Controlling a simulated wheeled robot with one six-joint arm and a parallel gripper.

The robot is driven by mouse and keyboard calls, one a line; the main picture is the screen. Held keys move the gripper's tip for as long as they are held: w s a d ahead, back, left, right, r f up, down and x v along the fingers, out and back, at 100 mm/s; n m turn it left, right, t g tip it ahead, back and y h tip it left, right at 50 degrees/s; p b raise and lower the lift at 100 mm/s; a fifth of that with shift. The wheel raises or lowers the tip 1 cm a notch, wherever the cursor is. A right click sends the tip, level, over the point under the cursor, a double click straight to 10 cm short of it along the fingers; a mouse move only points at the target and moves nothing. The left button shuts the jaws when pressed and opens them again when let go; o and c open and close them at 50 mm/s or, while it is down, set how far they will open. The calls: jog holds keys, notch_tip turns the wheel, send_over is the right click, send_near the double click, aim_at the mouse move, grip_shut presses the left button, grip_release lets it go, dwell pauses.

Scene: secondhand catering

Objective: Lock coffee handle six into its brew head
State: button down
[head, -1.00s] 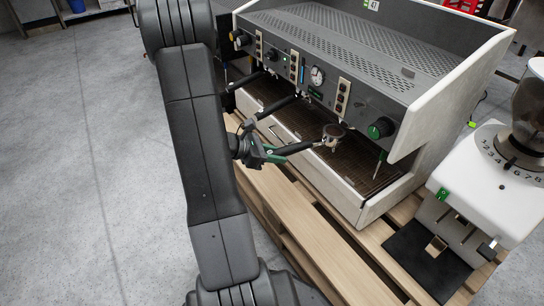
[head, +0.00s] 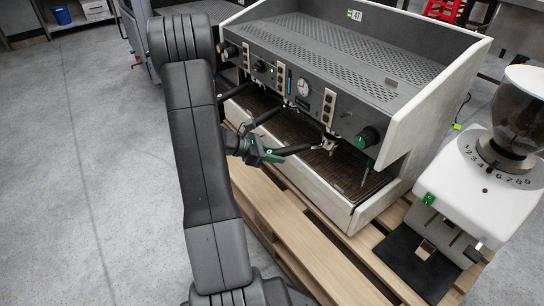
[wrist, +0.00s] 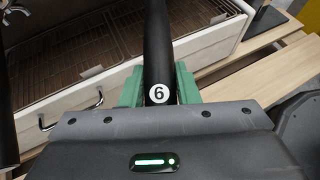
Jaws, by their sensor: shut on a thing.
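Coffee handle six (head: 290,150) is a black bar with a metal basket (head: 329,145) at its far end. My gripper (head: 264,154) has green fingers and is shut around the handle; the fingers also show in the wrist view (wrist: 158,88). The basket is up at the underside of the coffee machine (head: 300,85), below the right-hand button panel (head: 329,106). The brew head there is mostly hidden, so I cannot tell whether the basket is seated in it.
Another black handle (head: 263,118) sticks out of the machine left of mine. The drip tray (head: 290,126) lies below. A white grinder (head: 485,185) stands on the wooden pallet (head: 290,235) at right.

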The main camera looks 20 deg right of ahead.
aim_at(284, 148)
jog(key=shift+m+g, duration=0.6)
jog(key=shift+g, duration=0.1)
jog(key=shift+w+d+p, duration=0.45)
jog(key=shift+w+d, duration=0.95)
jog(key=shift+d, duration=0.1)
jog(key=shift+w+d+r, duration=0.2)
jog(key=shift+w+r, duration=0.05)
jog(key=shift+r+p, duration=0.15)
jog(key=shift+p, duration=0.3)
jog(key=shift+r+p, duration=0.75)
jog(key=shift+r, duration=0.45)
jog(key=shift+s, duration=0.15)
dwell(0.5)
jog(key=shift+s+a+f+n+t+b, duration=0.1)
jog(key=shift+s+n+t+b, duration=0.45)
jog(key=shift+s, duration=0.2)
jog(key=shift+s+a+n+t+b, duration=0.1)
jog(key=shift+s+n+t+b, duration=0.3)
jog(key=shift+s+b, duration=0.3)
jog(key=shift+s+d+n+t+b, duration=0.1)
jog(key=shift+s+n+t+b, duration=0.55)
jog(key=shift+s+t+b, duration=0.5)
jog(key=shift+s+d+n+b, duration=0.1)
jog(key=shift+s+n+b, duration=0.2)
jog(key=shift+s+b, duration=0.4)
